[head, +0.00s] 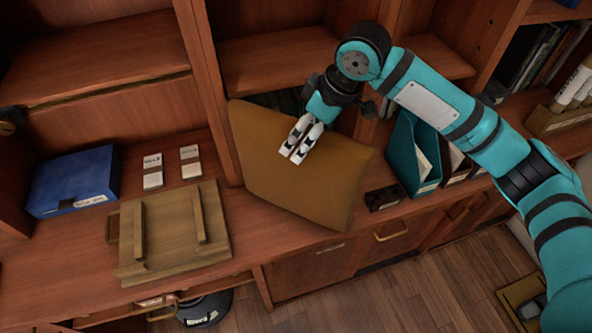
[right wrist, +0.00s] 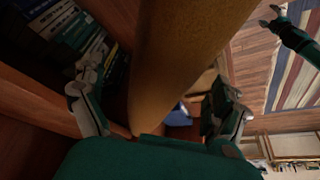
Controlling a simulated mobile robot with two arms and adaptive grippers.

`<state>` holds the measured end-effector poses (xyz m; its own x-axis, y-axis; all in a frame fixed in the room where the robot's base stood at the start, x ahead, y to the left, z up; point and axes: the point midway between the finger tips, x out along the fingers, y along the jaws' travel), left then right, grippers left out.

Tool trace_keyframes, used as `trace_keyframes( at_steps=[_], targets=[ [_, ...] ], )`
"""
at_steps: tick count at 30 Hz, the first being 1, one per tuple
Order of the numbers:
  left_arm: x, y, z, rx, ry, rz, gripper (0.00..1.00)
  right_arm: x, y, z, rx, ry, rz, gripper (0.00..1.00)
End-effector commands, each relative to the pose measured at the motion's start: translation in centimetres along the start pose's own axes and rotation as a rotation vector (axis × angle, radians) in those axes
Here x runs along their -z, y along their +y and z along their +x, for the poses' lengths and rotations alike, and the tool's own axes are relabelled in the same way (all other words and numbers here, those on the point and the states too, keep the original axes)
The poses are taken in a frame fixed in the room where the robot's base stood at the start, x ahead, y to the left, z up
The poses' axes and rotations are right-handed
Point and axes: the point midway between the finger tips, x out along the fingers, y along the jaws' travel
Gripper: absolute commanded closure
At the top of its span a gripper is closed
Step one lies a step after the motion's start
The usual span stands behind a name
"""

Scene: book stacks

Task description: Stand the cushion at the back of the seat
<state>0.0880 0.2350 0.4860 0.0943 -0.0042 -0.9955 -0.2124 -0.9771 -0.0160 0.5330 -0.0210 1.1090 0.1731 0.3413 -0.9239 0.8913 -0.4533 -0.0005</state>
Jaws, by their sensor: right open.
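A mustard-brown cushion (head: 310,185) is on the wooden cabinet top (head: 245,220), tilted, with its lower corner near the front edge. My right gripper (head: 298,140) is at the cushion's upper part in the head view. In the right wrist view its open fingers (right wrist: 158,105) lie on either side of the cushion (right wrist: 180,60); I cannot tell whether they touch it. My left gripper (right wrist: 270,15) shows small at the upper right of the right wrist view, its fingers apart and empty. No separate seat is seen; the cushion's back side is hidden.
Left of the cushion are a wooden tray (head: 172,245), small white-labelled boxes (head: 152,172) and a blue box (head: 75,181). To the right stand a teal file holder (head: 405,155) and a small dark object (head: 383,198). A wooden upright (head: 205,80) rises behind the cushion's left.

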Motion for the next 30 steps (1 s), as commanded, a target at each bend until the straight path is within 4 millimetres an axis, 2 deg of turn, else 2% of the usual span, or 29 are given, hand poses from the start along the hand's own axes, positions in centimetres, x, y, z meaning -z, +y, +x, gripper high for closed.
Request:
trace_keyframes(
  at_steps=[1,4,9,12,18,29,30],
  targets=[
    [0.8,-0.1,-0.3,0.001,0.013,0.000,0.38,0.0,-0.1,0.3,0.001,-0.002,0.000,0.00],
    [1.4,-0.2,-1.1,0.002,0.021,0.000,0.38,0.0,-0.2,1.4,0.003,-0.004,0.000,0.00],
    [0.8,-0.1,-2.0,0.000,0.011,0.001,0.38,-0.1,-0.3,4.0,0.002,-0.002,0.002,0.00],
    [0.2,0.0,-2.1,-0.001,0.000,0.001,0.38,-0.1,-0.3,4.9,0.000,-0.001,0.000,0.00],
    [-0.5,0.1,-2.1,-0.002,-0.010,0.001,0.38,-0.2,-0.3,5.2,0.000,0.000,-0.001,0.00],
    [-0.3,0.1,-2.3,-0.001,-0.008,0.001,0.38,-0.2,-0.3,5.3,0.001,0.000,0.000,0.00],
    [-0.3,0.1,-2.3,-0.001,-0.007,0.001,0.38,-0.2,-0.3,5.3,0.000,0.000,0.000,0.03]
  ],
)
